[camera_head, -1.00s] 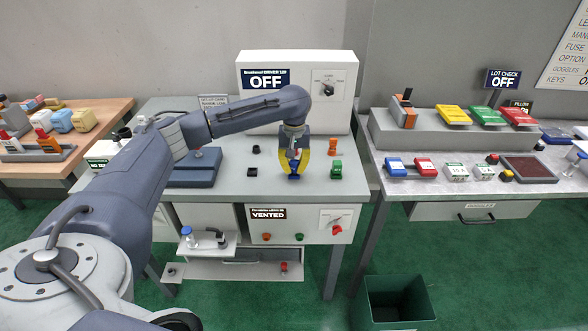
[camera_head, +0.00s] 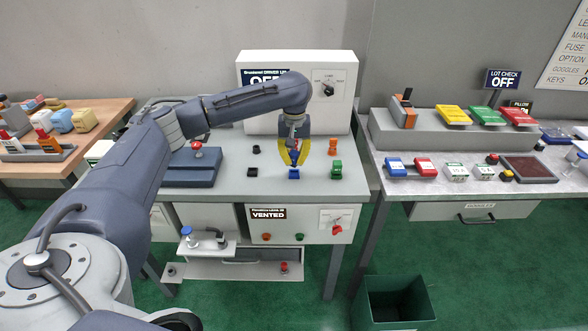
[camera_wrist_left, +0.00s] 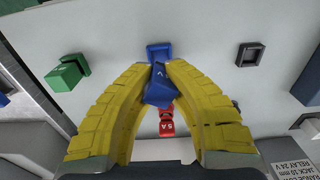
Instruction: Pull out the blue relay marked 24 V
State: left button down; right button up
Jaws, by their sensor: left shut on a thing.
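The blue relay (camera_wrist_left: 159,88) shows in the left wrist view between the yellow fingers of my left gripper (camera_wrist_left: 160,75). Part of a letter V is visible on it. It sits tilted relative to the blue socket (camera_wrist_left: 158,52), which also shows on the bench in the head view (camera_head: 294,174). The relay overlaps the socket's edge in the wrist view, so I cannot tell whether they still touch. In the head view my left gripper (camera_head: 294,163) is just above the socket, and its fingers hide most of the relay. My right gripper is not in view.
A red relay marked 5 A (camera_wrist_left: 166,122) stands close behind the fingers. An orange relay (camera_head: 333,147) and a green relay (camera_head: 335,170) stand to the right. Black sockets (camera_head: 252,172) are at left. A dark green bin (camera_head: 395,305) stands on the floor.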

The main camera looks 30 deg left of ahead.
pick_arm(q)
jog(key=shift+r, duration=0.65)
jog(key=shift+r, duration=0.15)
jog(key=shift+r, duration=1.4)
